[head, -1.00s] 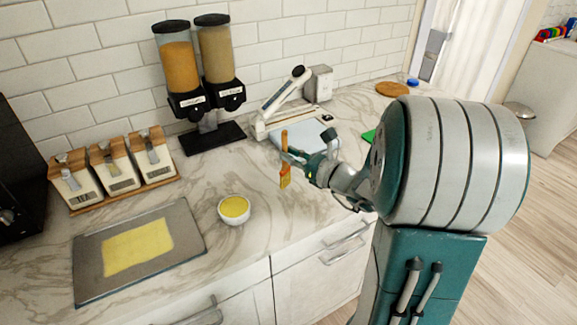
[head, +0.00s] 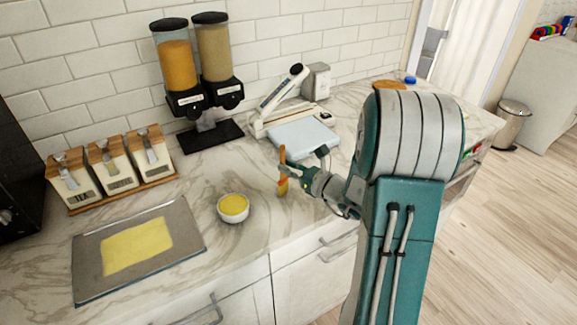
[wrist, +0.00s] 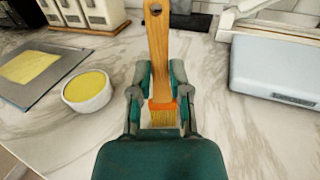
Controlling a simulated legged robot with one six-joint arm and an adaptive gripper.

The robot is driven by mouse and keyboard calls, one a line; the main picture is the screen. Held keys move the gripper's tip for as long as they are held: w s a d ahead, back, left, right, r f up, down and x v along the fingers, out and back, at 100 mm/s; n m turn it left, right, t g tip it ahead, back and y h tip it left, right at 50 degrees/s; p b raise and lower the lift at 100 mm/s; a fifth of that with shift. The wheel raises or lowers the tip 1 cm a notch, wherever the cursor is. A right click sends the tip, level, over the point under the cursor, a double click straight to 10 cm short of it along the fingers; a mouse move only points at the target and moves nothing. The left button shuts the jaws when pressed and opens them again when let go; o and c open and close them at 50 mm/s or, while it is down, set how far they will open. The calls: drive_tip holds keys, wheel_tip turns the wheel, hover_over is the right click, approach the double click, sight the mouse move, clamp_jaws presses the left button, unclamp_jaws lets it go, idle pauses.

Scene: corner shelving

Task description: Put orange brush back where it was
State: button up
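The orange brush (head: 282,170) is in my gripper (head: 287,172), which is shut on it. In the wrist view the brush (wrist: 158,45) has a wooden handle with a hole at its top end, an orange band and yellowish bristles pointing down between the fingers of my gripper (wrist: 160,95). The brush is held roughly upright over the counter, right of the white bowl of yellow liquid (head: 233,208). I cannot tell whether the bristle end touches the counter.
A tray with a yellow sheet (head: 190,240) lies at the left. Behind it stand containers on a wooden rack (head: 125,190). Two dispensers (head: 198,75) stand at the wall. A white slicer-like device (head: 302,135) sits behind my gripper. Bare counter surrounds the bowl.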

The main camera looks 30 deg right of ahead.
drive_tip(key=o, duration=0.3)
drive_tip(key=v, duration=1.1)
drive_tip(key=s+a+r+n+g+y, duration=0.1)
drive_tip(key=s+a+n+g+y, duration=0.15)
drive_tip(key=a+n+g, duration=0.5)
drive_tip(key=s+a+r+n+g+y, duration=0.15)
drive_tip(key=s+a+n+g, duration=0.3)
drive_tip(key=a+n, duration=0.5)
drive_tip(key=s+a+r+n+h, duration=0.1)
drive_tip(key=s+r+n+h, duration=0.2)
drive_tip(key=n+h, duration=0.2)
drive_tip(key=s+a+r+n+t+h, duration=0.1)
drive_tip(key=s+r+n+h, duration=0.2)
drive_tip(key=n+h, duration=0.3)
drive_tip(key=shift+s+a+n, duration=0.25)
drive_tip(key=shift+s+n, duration=0.5)
drive_tip(key=shift+n, duration=0.95)
